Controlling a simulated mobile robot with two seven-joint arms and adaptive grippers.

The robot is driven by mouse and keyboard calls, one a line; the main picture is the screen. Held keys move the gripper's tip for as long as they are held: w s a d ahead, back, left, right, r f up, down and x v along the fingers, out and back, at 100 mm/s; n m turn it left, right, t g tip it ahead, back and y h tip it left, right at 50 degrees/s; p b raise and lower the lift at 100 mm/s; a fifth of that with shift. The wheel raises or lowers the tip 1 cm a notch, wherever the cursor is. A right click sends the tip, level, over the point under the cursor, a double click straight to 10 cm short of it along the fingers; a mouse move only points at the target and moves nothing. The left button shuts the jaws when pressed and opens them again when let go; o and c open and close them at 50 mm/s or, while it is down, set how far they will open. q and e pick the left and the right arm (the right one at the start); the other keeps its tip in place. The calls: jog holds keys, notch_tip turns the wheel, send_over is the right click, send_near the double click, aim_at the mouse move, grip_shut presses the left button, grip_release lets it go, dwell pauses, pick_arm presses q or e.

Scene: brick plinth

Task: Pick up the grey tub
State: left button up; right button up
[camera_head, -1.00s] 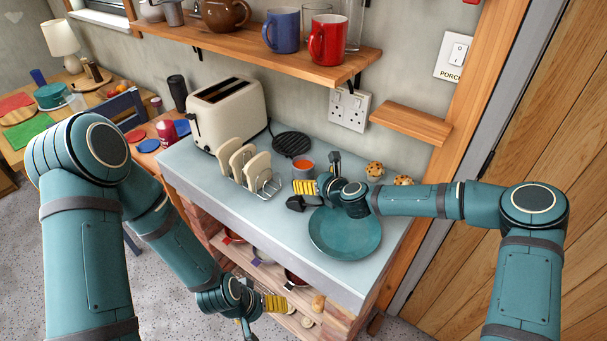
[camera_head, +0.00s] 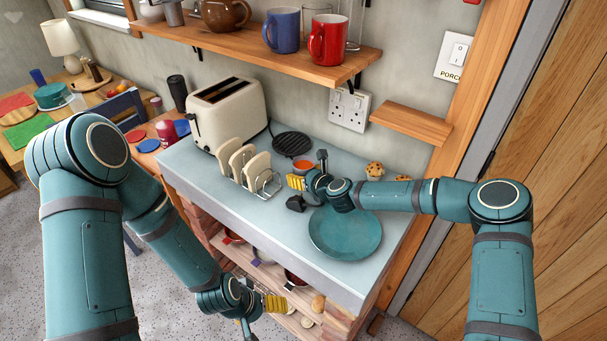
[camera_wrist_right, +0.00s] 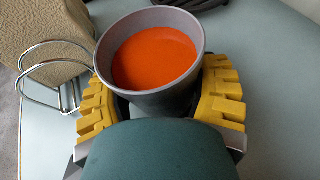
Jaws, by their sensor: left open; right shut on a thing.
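The grey tub (camera_wrist_right: 150,105) holds an orange-red filling. In the right wrist view it sits between the yellow pads of my right gripper (camera_wrist_right: 165,100), which is shut on it. In the head view only the tub's top and filling (camera_head: 303,167) show behind my right gripper (camera_head: 304,180); the rest is hidden. I cannot tell whether the tub's base touches the counter. My left gripper (camera_head: 262,304) is open, low in front of the shelves under the counter, away from the tub.
A toast rack (camera_head: 250,170) with bread stands close left of the tub, with a toaster (camera_head: 228,112) behind. A black round trivet (camera_head: 292,143) lies behind the tub. A teal plate (camera_head: 345,235) lies in front, and muffins (camera_head: 374,169) sit to the right.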

jog(key=shift+r, duration=0.25)
notch_tip(320, 180, up, 9)
jog(key=p, duration=0.1)
dwell(1.2)
